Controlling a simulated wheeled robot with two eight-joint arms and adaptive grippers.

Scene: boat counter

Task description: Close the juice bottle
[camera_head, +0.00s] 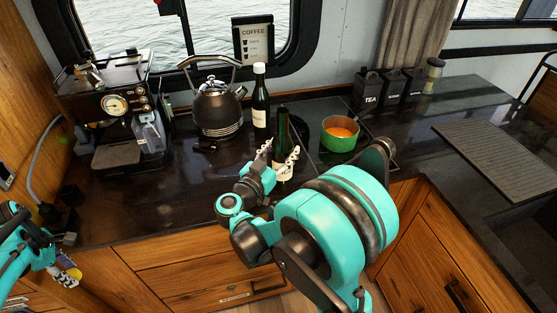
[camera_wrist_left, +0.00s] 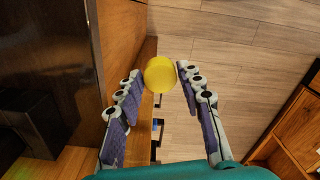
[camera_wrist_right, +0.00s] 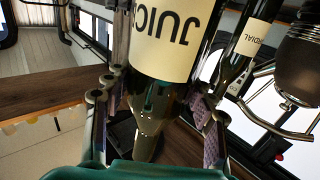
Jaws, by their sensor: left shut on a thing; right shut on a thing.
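The juice bottle (camera_head: 282,130) is dark green with a cream label and stands upright on the dark counter. Its top shows no cap. My right gripper (camera_head: 280,156) is shut around it; in the right wrist view the bottle (camera_wrist_right: 150,95) with its JUICE label (camera_wrist_right: 175,40) lies between the fingers (camera_wrist_right: 155,115). A round yellow cap (camera_wrist_left: 160,75) is held between the fingertips of my left gripper (camera_wrist_left: 160,78). In the head view this left gripper (camera_head: 66,272) is low at the far left, in front of the counter, well apart from the bottle.
A cordial bottle (camera_head: 260,105) with a white top stands just behind the juice bottle. A kettle (camera_head: 218,110) and a coffee machine (camera_head: 110,105) stand to the left. A green pot (camera_head: 340,142) is to the right. The counter's front left (camera_head: 130,205) is clear.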

